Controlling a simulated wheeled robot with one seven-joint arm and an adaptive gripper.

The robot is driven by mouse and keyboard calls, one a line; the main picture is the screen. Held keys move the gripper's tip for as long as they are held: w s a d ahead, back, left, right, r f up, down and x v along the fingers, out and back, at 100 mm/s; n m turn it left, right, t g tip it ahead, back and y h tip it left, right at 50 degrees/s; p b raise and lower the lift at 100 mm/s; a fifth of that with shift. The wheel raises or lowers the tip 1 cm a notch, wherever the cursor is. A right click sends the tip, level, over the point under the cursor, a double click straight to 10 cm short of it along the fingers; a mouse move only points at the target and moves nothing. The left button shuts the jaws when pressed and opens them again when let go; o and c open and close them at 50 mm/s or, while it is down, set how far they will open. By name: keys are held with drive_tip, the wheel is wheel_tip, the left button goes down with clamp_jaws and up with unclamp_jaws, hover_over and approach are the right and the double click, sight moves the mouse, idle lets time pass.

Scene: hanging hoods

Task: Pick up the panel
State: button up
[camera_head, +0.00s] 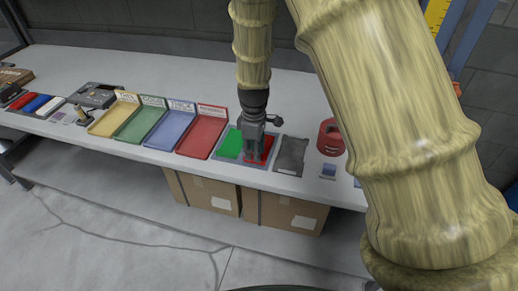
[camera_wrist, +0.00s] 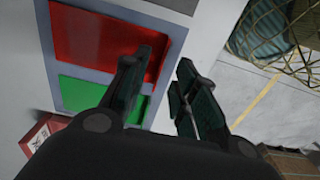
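A flat grey board (camera_head: 238,158) with a green pad (camera_head: 232,143) on its left and a red pad (camera_head: 267,147) on its right lies on the table. A dark grey flat panel (camera_head: 291,155) lies just right of it. I cannot tell which one the task means. My gripper (camera_head: 256,158) points down over the board and hides its middle. In the wrist view, the fingers of my gripper (camera_wrist: 163,62) stand apart with nothing seen between them. The red pad (camera_wrist: 100,38) and green pad (camera_wrist: 88,100) lie beyond them; contact cannot be told.
Yellow (camera_head: 113,118), green (camera_head: 140,124), blue (camera_head: 171,130) and red (camera_head: 202,137) trays stand left of the board. A red round item (camera_head: 330,138) stands to the right. Cardboard boxes (camera_head: 290,213) sit below the table (camera_head: 70,145).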

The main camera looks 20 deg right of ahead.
drive_tip(key=shift+a+f+p, duration=0.1)
drive_tip(key=shift+f+p, duration=0.25)
drive_tip(key=shift+f, duration=1.35)
drive_tip(key=shift+c, duration=0.2)
clamp_jaws()
